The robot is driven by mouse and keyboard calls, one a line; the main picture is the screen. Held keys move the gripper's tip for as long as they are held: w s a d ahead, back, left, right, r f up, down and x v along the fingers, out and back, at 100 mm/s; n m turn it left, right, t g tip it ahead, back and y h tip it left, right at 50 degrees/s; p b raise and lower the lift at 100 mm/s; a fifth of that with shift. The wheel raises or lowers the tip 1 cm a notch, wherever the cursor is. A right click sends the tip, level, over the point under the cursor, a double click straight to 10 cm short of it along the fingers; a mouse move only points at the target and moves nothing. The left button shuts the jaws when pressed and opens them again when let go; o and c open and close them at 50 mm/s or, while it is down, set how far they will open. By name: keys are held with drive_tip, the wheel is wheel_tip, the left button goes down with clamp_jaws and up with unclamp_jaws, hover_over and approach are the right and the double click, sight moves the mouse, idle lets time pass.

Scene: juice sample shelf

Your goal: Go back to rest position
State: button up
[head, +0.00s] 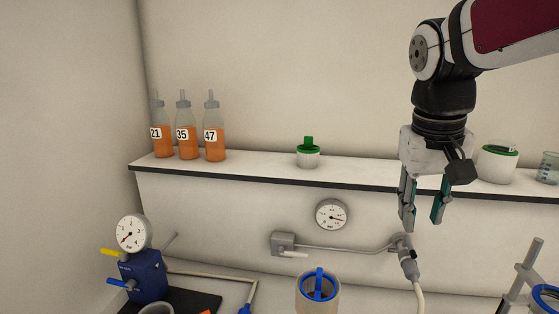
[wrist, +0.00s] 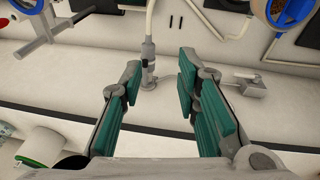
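My gripper (head: 423,205) hangs pointing down in front of the shelf's right part in the head view. Its two teal-padded fingers are apart with nothing between them. The wrist view also shows the open, empty fingers (wrist: 160,95), with the wall and a grey hose fitting (wrist: 148,65) beyond them. Three orange juice bottles labelled 21 (head: 161,140), 35 (head: 187,141) and 47 (head: 214,142) stand upright at the shelf's left end, well apart from my gripper.
The shelf (head: 255,172) also holds a small green-and-white container (head: 308,157), a larger green-rimmed white one (head: 497,164) and a glass beaker (head: 548,168) near my arm. Below are a blue gauge device (head: 145,275), a wall gauge (head: 331,214) and a blue-lidded jar (head: 318,290).

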drive_tip(key=s+a+f+t, duration=0.1)
drive_tip(key=s+a+f, duration=0.1)
drive_tip(key=s, duration=0.5)
drive_tip(key=s+a+f+n+t+y, duration=0.1)
drive_tip(key=s+f+t, duration=0.1)
drive_tip(key=s, duration=0.5)
drive_tip(key=shift+s+a+f+y, duration=0.2)
drive_tip(key=shift+a+f+y, duration=0.15)
drive_tip(key=shift+f, duration=0.25)
